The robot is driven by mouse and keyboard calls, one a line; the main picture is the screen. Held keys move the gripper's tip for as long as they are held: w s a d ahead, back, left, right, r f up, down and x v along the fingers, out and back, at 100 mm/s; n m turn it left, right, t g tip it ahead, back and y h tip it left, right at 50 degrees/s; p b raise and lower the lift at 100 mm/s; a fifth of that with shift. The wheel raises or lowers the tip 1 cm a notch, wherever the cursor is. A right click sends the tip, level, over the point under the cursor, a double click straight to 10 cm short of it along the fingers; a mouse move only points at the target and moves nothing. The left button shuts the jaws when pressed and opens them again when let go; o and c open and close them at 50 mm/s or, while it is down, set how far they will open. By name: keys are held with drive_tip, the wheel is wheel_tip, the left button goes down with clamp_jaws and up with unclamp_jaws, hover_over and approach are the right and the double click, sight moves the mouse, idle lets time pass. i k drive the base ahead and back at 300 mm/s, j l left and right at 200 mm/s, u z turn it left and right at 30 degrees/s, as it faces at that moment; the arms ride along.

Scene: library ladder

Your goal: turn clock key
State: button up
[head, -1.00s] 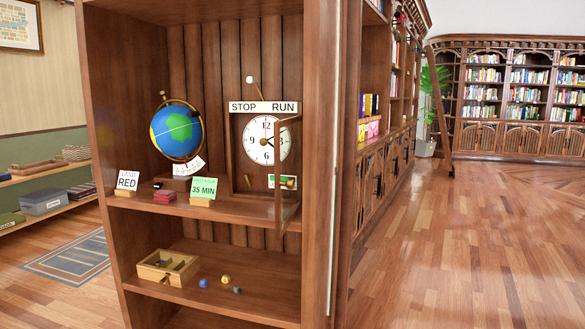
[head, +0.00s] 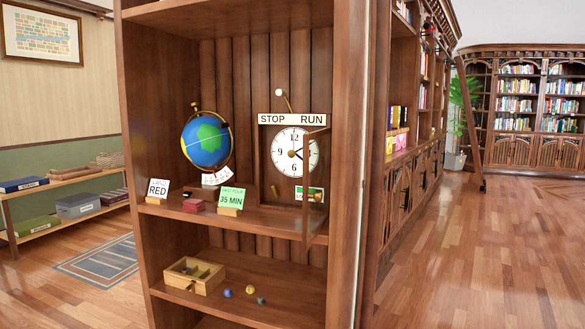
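The clock (head: 293,155) stands on the upper shelf of the wooden bookcase, with a white dial under a STOP / RUN sign (head: 292,119). A lever with a white knob (head: 279,92) rises above the sign and leans toward STOP. The clock's narrow framed door (head: 315,188) stands open toward me at the right. A small brass piece (head: 316,196), perhaps the key, is by a green-and-white label (head: 303,192) at the clock's lower right. Another brass piece (head: 275,190) is at the lower left. Both are too small to identify. My gripper is not in view.
A globe (head: 206,140), a RED card (head: 158,188), a red block (head: 193,205) and a green 35 MIN card (head: 231,200) share the shelf. Below are an open wooden box (head: 195,275) and small balls (head: 250,289). Open floor (head: 480,260) lies right.

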sight(275, 190)
drive_tip(key=i+j, duration=0.25)
drive_tip(key=i, duration=0.15)
drive_tip(key=i+j+u, duration=0.1)
drive_tip(key=i+j, duration=0.15)
drive_tip(key=i, duration=0.2)
